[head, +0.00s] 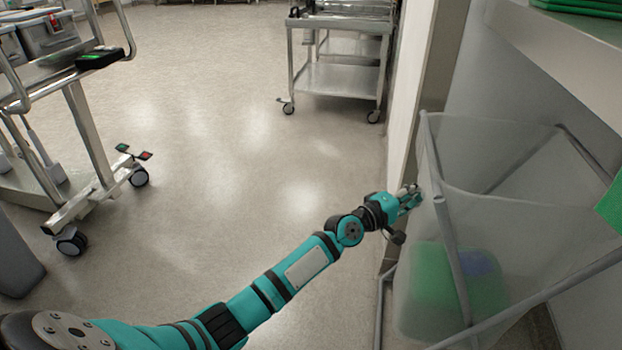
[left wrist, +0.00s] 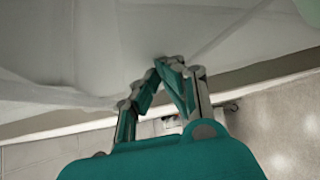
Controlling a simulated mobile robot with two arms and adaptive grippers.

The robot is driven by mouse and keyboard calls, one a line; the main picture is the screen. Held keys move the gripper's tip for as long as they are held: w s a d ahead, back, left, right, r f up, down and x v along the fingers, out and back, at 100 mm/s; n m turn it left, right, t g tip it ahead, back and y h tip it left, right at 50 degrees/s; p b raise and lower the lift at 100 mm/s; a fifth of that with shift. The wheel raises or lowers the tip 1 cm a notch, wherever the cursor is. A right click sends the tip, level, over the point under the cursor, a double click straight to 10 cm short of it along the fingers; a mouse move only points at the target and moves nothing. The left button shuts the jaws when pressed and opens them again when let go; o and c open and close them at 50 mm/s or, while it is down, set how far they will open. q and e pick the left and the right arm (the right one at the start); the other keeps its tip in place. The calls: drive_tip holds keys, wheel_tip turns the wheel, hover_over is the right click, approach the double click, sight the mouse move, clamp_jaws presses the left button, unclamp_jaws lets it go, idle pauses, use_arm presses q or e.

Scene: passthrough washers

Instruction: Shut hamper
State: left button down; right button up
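The hamper (head: 515,225) stands at the right in the head view. It is a see-through whitish bag in a grey metal frame, and its top looks open. A green thing with a blue patch shows through its lower part. My left gripper (head: 414,197) is beside the hamper's left side, just below the rim. In the left wrist view its two fingertips (left wrist: 169,63) come together, with no object seen between them. The hamper's pale bag (left wrist: 60,45) fills the top of that view; I cannot tell whether the fingers touch it. My right gripper is not in view.
A wall edge (head: 408,90) stands just behind my left gripper. A shelf (head: 570,55) with green items overhangs the hamper. A steel cart (head: 340,80) stands at the back, and another wheeled cart (head: 90,125) at the left. The floor (head: 220,130) between them is clear.

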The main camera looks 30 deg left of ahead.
use_arm(q)
drive_tip(key=w+d, duration=0.2)
drive_tip(key=d, duration=0.5)
drive_tip(key=shift+r, duration=0.2)
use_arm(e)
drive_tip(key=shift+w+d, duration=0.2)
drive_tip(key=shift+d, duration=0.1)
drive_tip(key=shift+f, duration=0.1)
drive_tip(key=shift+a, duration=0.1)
